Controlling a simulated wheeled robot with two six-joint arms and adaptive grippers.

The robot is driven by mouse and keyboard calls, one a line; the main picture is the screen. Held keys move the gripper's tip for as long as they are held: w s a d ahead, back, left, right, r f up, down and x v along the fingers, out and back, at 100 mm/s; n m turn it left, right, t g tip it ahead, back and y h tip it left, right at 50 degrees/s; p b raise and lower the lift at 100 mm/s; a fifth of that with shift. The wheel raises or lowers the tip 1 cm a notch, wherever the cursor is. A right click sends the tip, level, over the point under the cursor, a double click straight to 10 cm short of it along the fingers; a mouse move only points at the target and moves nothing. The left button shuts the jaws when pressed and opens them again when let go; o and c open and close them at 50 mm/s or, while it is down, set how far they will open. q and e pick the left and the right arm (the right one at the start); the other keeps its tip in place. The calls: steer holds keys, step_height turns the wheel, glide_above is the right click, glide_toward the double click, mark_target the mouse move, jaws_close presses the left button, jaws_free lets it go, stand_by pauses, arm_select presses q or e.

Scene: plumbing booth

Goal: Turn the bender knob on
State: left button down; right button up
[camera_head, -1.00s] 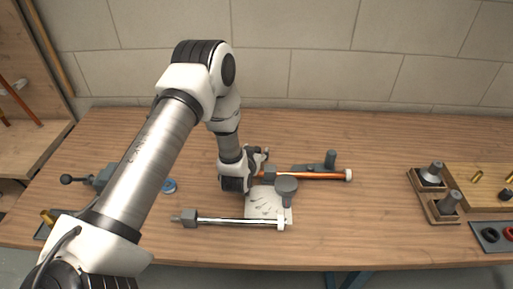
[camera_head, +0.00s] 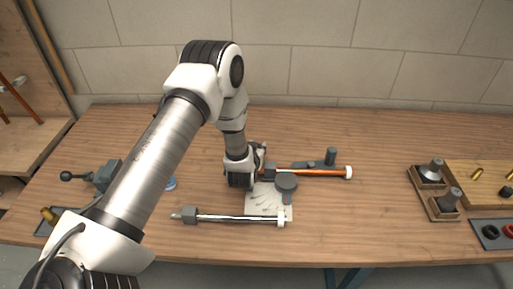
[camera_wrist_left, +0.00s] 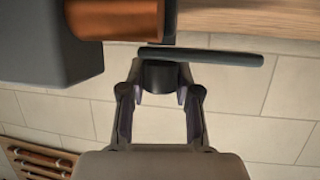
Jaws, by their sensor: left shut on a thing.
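My left gripper (camera_head: 258,164) is at the left end of the pipe. In the left wrist view its two fingers (camera_wrist_left: 160,85) are closed around a dark round knob (camera_wrist_left: 160,76). A thin dark bar (camera_wrist_left: 205,56) crosses just beyond the knob. The copper pipe (camera_wrist_left: 115,18) and a grey block (camera_wrist_left: 45,45) show at upper left there. The knob is hidden behind my gripper in the head view. My right gripper is out of view.
A chrome bar (camera_head: 240,218) with a white end lies in front over a printed sheet (camera_head: 265,203). A grey vise (camera_head: 107,175) stands left and a blue-rimmed disc (camera_head: 170,184) nearby. Wooden holders (camera_head: 437,205) with grey fittings stand right. The table's back right is clear.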

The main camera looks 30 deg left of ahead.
arm_select(q)
steer(key=n+g+y+b, duration=0.1)
steer(key=n+y, duration=0.1)
steer(key=shift+w+y, duration=0.1)
steer(key=shift+y, duration=0.2)
steer(key=shift+n+g+y+b, duration=0.75)
steer(key=shift+n+g+y, duration=0.45)
steer(key=shift+n, duration=0.4)
steer(key=shift+r, duration=0.1)
steer(key=c, duration=0.8)
jaws_free()
steer(key=v, duration=1.2)
